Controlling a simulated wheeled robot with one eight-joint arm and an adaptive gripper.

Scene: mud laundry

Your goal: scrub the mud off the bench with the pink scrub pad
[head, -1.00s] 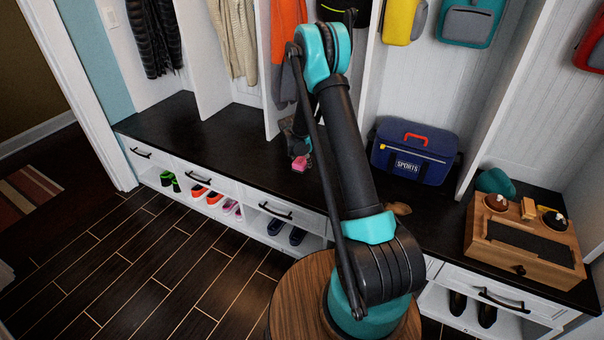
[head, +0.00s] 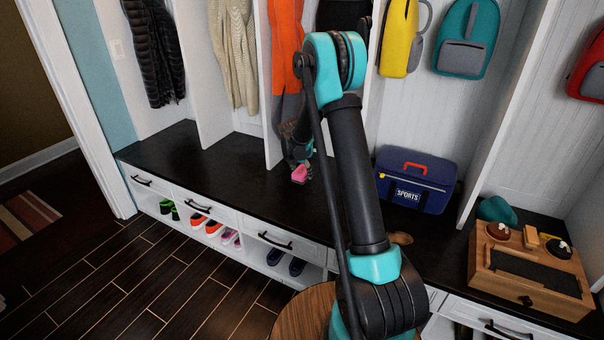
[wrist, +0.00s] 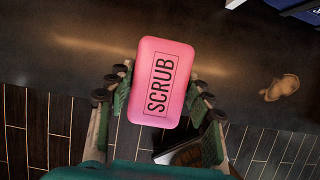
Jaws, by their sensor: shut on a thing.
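The pink scrub pad (wrist: 161,82), marked SCRUB, is held between the fingers of my gripper (wrist: 160,98) in the wrist view. In the head view the pad (head: 299,174) shows small, left of my arm, in front of the dark bench (head: 225,170). My gripper (head: 301,160) is partly hidden among the wrist parts there. A brown patch that looks like mud (wrist: 279,88) lies on the bench, right of the pad and apart from it. In the head view the brown patch (head: 401,238) shows just right of my arm, partly hidden by it.
A blue sports bag (head: 416,180) stands on the bench behind the brown patch. A wooden box (head: 530,280) with shoe-care items and a teal cap (head: 496,209) sit at the bench's right. White dividers rise behind. The bench's left part is clear.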

